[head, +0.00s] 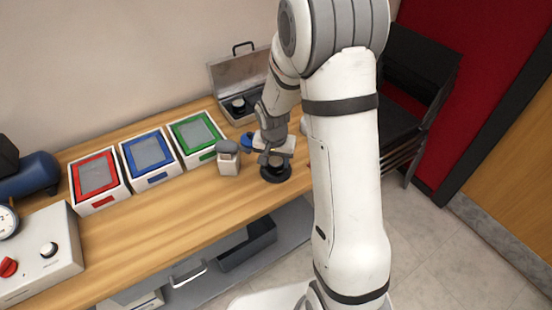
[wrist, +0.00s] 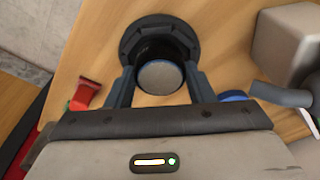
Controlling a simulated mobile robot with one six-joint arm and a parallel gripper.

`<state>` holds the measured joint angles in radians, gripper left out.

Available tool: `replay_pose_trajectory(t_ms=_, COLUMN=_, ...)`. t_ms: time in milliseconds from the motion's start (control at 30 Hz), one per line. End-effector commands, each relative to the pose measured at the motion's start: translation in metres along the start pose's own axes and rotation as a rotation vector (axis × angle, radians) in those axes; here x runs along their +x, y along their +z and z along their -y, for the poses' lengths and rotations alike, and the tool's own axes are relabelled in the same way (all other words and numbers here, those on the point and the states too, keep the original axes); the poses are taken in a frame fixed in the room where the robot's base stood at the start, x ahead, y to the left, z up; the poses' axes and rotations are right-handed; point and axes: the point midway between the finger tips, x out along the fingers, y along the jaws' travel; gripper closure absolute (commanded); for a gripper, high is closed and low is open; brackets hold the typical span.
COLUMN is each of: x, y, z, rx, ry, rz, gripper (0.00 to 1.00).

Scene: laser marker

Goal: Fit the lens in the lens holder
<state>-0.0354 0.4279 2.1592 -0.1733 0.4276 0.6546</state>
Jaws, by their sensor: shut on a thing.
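My gripper (head: 272,156) is over the right part of the workbench, pointing down at the lens holder. In the wrist view, my gripper (wrist: 160,74) is shut on the lens (wrist: 160,78), a round piece with a pale grey face and dark rim between the two fingers. The lens holder (wrist: 130,42) is a dark, round, flanged base directly beyond the lens. It also shows in the head view as a black ring (head: 275,177) on the bench. The lens overlaps the holder's middle; I cannot tell whether it is seated or just above.
A grey-lidded jar (head: 228,160) stands just left of my gripper, with a small blue item (head: 247,140) behind. An open metal case (head: 222,82) sits at the back. Green (head: 196,133), blue (head: 149,157) and red (head: 97,180) framed boxes line the wall. The bench front is clear.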

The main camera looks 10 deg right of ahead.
Motion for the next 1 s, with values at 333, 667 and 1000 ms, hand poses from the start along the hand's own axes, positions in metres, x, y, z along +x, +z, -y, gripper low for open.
replay_pose_trajectory(t_ms=333, x=0.002, y=0.000, z=0.000, rx=0.001, ry=0.000, rz=0.000, gripper=0.40)
replay_pose_trajectory(t_ms=667, x=0.002, y=0.000, z=-0.001, rx=0.002, ry=0.000, rz=0.000, gripper=0.30)
replay_pose_trajectory(t_ms=1000, x=-0.033, y=-0.002, z=0.000, rx=0.002, ry=-0.003, rz=-0.006, gripper=0.30)
